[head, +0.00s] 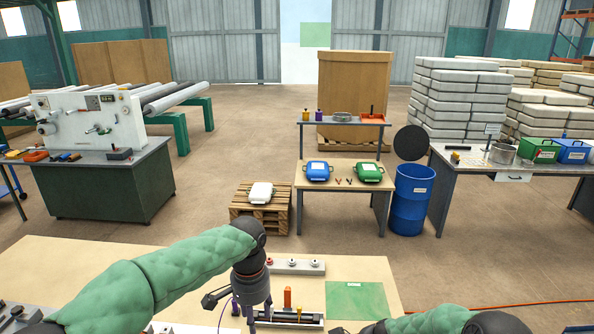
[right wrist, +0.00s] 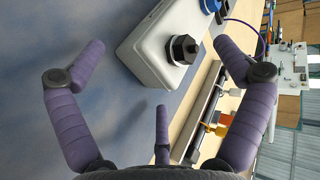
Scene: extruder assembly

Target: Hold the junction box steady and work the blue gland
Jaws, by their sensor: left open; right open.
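In the right wrist view the junction box (right wrist: 145,52) is a pale grey block with a black hex gland (right wrist: 182,49) on its near face. The blue gland (right wrist: 209,5) shows at the top edge, partly cut off. My right gripper (right wrist: 160,48) is open, its purple fingers spread apart; the box lies beyond them and nothing is held. In the head view my left gripper (head: 250,312) hangs, fingers downward, over the near bench; it is open.
Other tables stand farther back.

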